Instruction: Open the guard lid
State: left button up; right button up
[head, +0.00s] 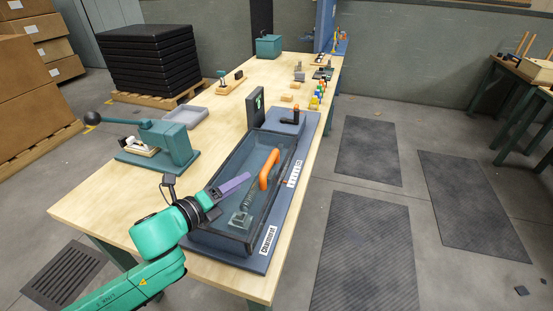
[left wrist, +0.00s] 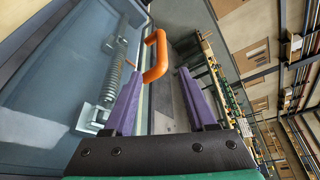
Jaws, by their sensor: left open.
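The guard lid (head: 226,215) is a clear, dark-framed cover lying flat over a blue-grey box, and it looks closed. A spring and a metal block show through it. Its orange handle (head: 268,168) is a bent bar on the right side of the lid. My left gripper (head: 248,177) is over the lid, left of the handle, with its purple fingers pointing toward it. In the left wrist view the fingers are apart, and the orange handle (left wrist: 157,57) stands just beyond and between the tips, seemingly not gripped. My right gripper is not in view.
The box sits on a blue base plate (head: 285,212) on the wooden table (head: 90,203). A dark upright panel (head: 256,107) stands behind the lid. A green lever press (head: 165,143) and grey tray (head: 186,117) stand to the left. Small coloured parts (head: 317,95) lie farther back.

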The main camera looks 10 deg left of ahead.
aim_at(266, 164)
pick_arm(q)
jog(key=shift+r+p+x, duration=0.15)
jog(key=shift+p+x, duration=0.05)
jog(key=shift+x, duration=0.4)
jog(key=shift+r+p+x, duration=0.15)
jog(key=shift+x, duration=0.5)
jog(key=p+x, duration=0.1)
jog(key=x, duration=0.8)
jog(key=shift+w+d+f+p, duration=0.1)
jog(key=shift+w+f+p, duration=0.05)
jog(key=shift+w+p, duration=0.15)
jog(key=shift+w+d+f, duration=0.2)
jog(key=shift+w, duration=0.2)
grip_shut()
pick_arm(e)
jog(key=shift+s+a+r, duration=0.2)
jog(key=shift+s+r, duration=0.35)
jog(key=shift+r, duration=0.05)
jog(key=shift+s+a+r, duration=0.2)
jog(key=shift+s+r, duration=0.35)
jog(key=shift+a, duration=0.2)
